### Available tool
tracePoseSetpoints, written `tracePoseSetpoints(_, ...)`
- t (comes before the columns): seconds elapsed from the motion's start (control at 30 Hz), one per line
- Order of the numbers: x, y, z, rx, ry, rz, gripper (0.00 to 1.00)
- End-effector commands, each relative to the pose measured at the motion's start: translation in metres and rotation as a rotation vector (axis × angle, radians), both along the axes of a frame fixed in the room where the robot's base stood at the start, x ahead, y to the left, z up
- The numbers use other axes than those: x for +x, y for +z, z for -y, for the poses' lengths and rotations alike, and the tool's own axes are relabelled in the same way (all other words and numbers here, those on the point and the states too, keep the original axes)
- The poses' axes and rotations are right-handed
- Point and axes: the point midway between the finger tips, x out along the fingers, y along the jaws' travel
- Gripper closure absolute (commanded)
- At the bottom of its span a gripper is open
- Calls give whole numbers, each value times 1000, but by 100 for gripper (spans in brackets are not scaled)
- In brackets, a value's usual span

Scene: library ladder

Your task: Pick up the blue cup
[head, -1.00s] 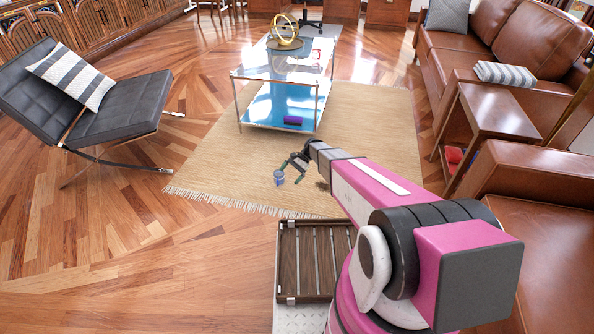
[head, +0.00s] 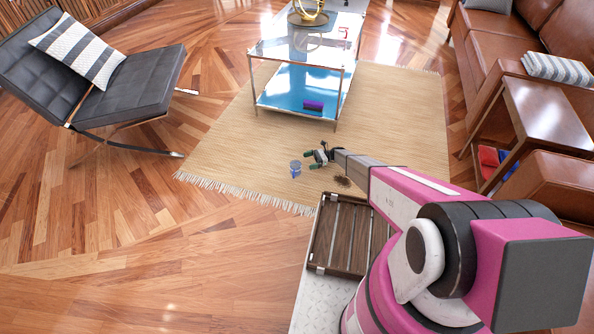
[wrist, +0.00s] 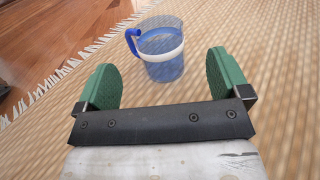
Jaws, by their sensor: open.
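The blue cup (head: 295,167) stands upright on the tan rug, near the rug's front fringe. In the wrist view the cup (wrist: 163,62) is see-through blue with a white band and a blue handle on its left side. My gripper (head: 314,156) is low over the rug, just right of the cup in the head view. In the wrist view my gripper (wrist: 166,82) is open, with its green finger pads apart. The cup is ahead of the gap between the fingers, and nothing is held.
A glass-shelved coffee table (head: 300,98) stands on the rug (head: 230,145) behind the cup, with a purple item on its lower shelf. A black lounge chair (head: 120,105) is at left. A brown leather sofa and side table (head: 545,115) are at right. Wood floor at front left is clear.

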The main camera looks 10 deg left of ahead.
Motion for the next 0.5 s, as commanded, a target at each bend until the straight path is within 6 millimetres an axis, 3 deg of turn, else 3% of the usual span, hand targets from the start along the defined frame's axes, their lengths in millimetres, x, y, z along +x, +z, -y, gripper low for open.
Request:
tracePoseSetpoints(0.1, -10, 1, -15, 0, 2, 0, 6)
tracePoseSetpoints(0.5, -32, -3, -44, 0, 2, 1, 6)
